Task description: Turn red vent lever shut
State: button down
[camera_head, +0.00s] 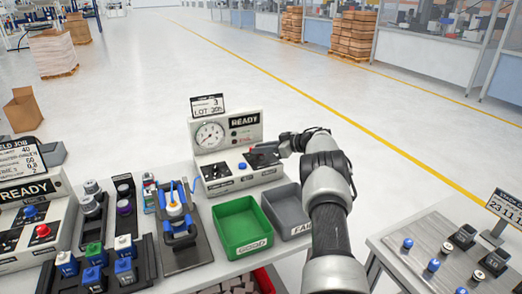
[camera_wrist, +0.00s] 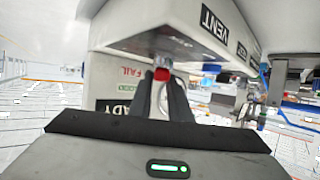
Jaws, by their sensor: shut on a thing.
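The test station (camera_head: 236,178) stands at the back of the bench, with a round gauge and a READY display. The red vent lever (camera_wrist: 162,74) shows in the wrist view between the fingertips, close to a panel face marked VENT. My gripper (camera_head: 262,150) is at the right part of the station's control panel in the head view, reaching in from the right. It (camera_wrist: 162,88) is shut on the red lever. The lever's base is partly hidden by the fingers, so its exact angle is hard to tell.
A blue button (camera_head: 242,165) and a black lever (camera_head: 214,171) are left of my gripper on the panel. A green GOOD bin (camera_head: 240,248) and a grey FAIL bin (camera_head: 294,230) stand in front. A fixture with a blue-and-white part (camera_head: 177,215) is left of them.

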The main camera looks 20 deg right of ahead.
jog(key=c, duration=1.6)
grip_release()
jog(key=shift+c, duration=0.2)
jog(key=v, duration=1.7)
jog(key=shift+s+r, duration=0.1)
jog(key=shift+r, duration=0.05)
